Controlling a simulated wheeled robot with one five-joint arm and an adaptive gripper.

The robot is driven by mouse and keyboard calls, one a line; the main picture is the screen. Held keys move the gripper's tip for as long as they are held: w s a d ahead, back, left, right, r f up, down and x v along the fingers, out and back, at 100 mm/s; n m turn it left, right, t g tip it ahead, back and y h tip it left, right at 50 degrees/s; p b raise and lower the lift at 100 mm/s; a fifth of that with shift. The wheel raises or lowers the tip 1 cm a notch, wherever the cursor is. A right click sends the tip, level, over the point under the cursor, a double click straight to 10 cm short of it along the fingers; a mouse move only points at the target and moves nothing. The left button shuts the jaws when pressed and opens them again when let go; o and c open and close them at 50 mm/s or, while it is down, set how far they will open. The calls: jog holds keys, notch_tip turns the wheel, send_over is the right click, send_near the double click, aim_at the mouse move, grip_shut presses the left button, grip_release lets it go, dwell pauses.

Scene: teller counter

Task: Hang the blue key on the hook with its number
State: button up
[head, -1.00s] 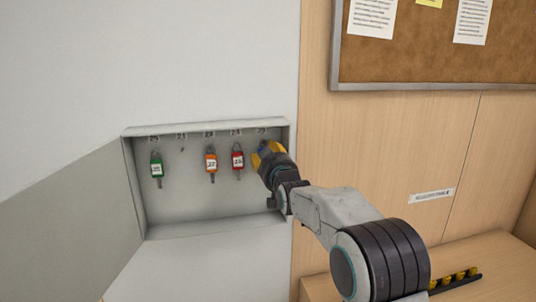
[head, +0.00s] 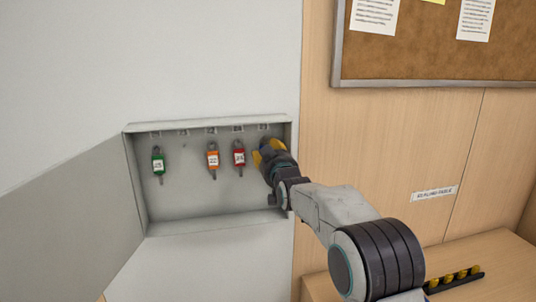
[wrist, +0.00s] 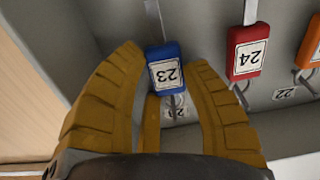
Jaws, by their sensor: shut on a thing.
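The blue key (wrist: 163,68) has a tag reading 23, upside down in the wrist view. My gripper (head: 268,152) is at the right end of the key cabinet (head: 212,226), by the rightmost hook. In the wrist view my gripper (wrist: 170,98) has its yellow fingers around the blue tag and is shut on it. The key's ring end lies near a numbered hook label (wrist: 177,113), which I cannot read surely. Whether the ring is on the hook cannot be told. In the head view my fingers hide the blue key.
A red key (head: 239,157), tagged 24, hangs close beside my gripper. An orange key (head: 213,159) and a green key (head: 158,165) hang farther left. The second hook from the left (head: 183,147) looks empty. The cabinet door (head: 75,210) stands open at left.

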jog(key=o, duration=1)
jog(key=shift+c, duration=0.2)
jog(key=shift+s, duration=0.1)
